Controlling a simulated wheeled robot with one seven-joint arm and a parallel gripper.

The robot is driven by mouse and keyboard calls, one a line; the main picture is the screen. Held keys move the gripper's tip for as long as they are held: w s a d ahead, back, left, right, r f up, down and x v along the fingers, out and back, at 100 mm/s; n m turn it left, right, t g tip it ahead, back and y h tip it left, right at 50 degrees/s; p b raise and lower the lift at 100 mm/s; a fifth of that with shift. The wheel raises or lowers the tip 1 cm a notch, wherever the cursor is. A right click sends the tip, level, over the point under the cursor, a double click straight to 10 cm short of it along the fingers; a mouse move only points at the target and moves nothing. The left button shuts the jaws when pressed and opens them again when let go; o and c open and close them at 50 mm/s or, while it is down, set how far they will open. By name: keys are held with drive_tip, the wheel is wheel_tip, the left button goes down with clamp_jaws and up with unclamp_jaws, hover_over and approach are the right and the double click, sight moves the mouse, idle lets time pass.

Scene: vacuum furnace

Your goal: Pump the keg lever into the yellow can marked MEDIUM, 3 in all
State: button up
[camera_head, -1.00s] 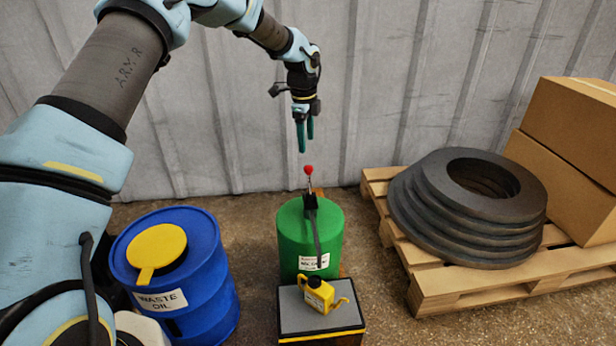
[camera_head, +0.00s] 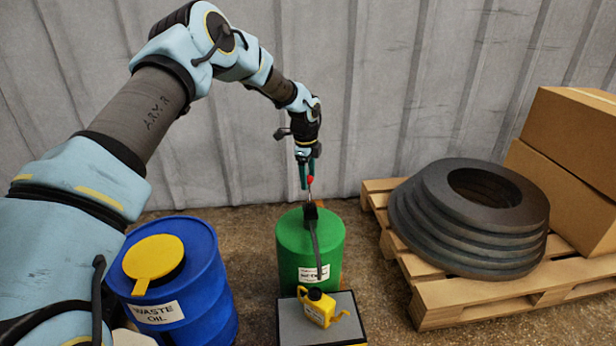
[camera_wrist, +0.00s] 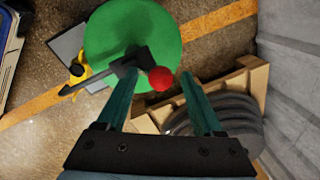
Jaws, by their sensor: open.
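The green keg (camera_head: 291,243) stands upright on the floor with a black pump and a lever ending in a red knob (camera_head: 310,180) on top. A dark spout hangs down its front toward the yellow can (camera_head: 319,307), which sits on a grey-topped stand (camera_head: 289,322). The can's label is too small to read. My gripper (camera_head: 307,186) points down over the keg, its green fingers open at the red knob. In the wrist view the red knob (camera_wrist: 161,78) lies between the open fingers, nearer the right one, with no grip on it. The can (camera_wrist: 80,72) is partly hidden there.
A blue waste oil drum (camera_head: 203,280) with a yellow lid stands left of the keg. A wooden pallet (camera_head: 470,302) with stacked dark rings (camera_head: 420,240) and cardboard boxes (camera_head: 570,140) is at right. A corrugated wall (camera_head: 400,90) stands behind.

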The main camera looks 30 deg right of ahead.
drive_tip(key=shift+c, duration=0.2)
clamp_jaws()
idle(1.1)
